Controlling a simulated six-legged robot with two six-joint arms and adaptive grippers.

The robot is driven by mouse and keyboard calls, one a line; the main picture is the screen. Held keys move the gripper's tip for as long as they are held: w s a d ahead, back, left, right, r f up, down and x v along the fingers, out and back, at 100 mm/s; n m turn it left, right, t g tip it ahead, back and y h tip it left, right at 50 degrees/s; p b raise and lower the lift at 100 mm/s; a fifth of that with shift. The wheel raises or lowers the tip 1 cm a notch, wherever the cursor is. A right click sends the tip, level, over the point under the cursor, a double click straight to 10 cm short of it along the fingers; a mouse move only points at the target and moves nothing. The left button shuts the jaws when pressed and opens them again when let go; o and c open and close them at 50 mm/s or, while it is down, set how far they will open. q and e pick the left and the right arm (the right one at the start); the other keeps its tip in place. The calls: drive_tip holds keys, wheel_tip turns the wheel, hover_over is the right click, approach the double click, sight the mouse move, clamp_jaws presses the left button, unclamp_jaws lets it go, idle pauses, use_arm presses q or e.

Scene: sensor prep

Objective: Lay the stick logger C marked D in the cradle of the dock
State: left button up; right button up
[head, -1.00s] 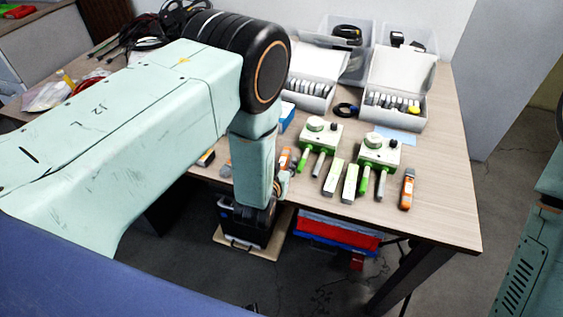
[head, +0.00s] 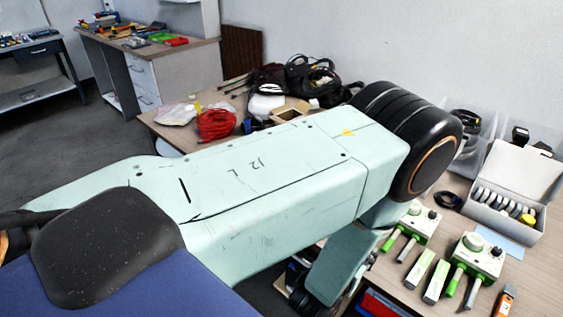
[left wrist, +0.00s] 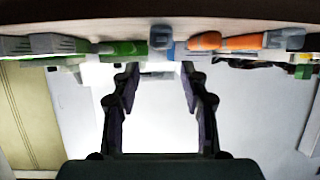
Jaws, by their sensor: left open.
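An orange-and-grey stick (head: 505,300) lies on the table at the lower right of the head view. Orange-and-grey sticks (left wrist: 245,42) also show in the left wrist view, which sees the table upside down. I cannot read which is C or D. Two white-and-green units (head: 415,225) (head: 478,255) with knobs and green-ended prongs stand on the table. I cannot tell which thing is the dock; no cradle is clear. My left gripper (left wrist: 160,85) is open and empty, its fingers pointing toward the table edge and sticks. My arm hides it in the head view. My right gripper is out of view.
Two green-and-white blocks (head: 428,275) lie between the units. An open white case (head: 510,195) of round items stands behind. Cables (head: 300,80) and a red coil (head: 215,123) lie at the table's far left. A red-and-blue bin (head: 385,305) is below the front edge.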

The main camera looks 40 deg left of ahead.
use_arm(q)
drive_tip(key=s+a+f+g, duration=0.2)
drive_tip(key=s+g, duration=0.1)
drive_tip(key=s, duration=0.5)
drive_tip(key=s+a+f+g, duration=0.3)
drive_tip(key=s+g, duration=0.1)
drive_tip(key=s, duration=0.4)
drive_tip(key=s+a+f+g, duration=0.2)
drive_tip(key=s+f+g, duration=0.1)
drive_tip(key=s, duration=0.5)
drive_tip(key=shift+a+g, duration=0.25)
drive_tip(key=shift+g, duration=0.15)
drive_tip(key=s+g, duration=0.1)
drive_tip(key=s, duration=0.1)
drive_tip(key=s+g, duration=0.1)
drive_tip(key=s, duration=0.4)
drive_tip(key=shift+s+d+r+g, duration=0.15)
drive_tip(key=shift+d+r+g, duration=0.15)
drive_tip(key=shift+g, duration=0.1)
drive_tip(key=shift+c, duration=1)
drive_tip(key=shift+s+f+b, duration=0.1)
drive_tip(key=shift+f+b, duration=0.25)
drive_tip(key=shift+b, duration=0.15)
wheel_tip(320, 180, down, 2)
drive_tip(key=shift+a+f+b, duration=0.15)
drive_tip(key=shift+b, duration=1)
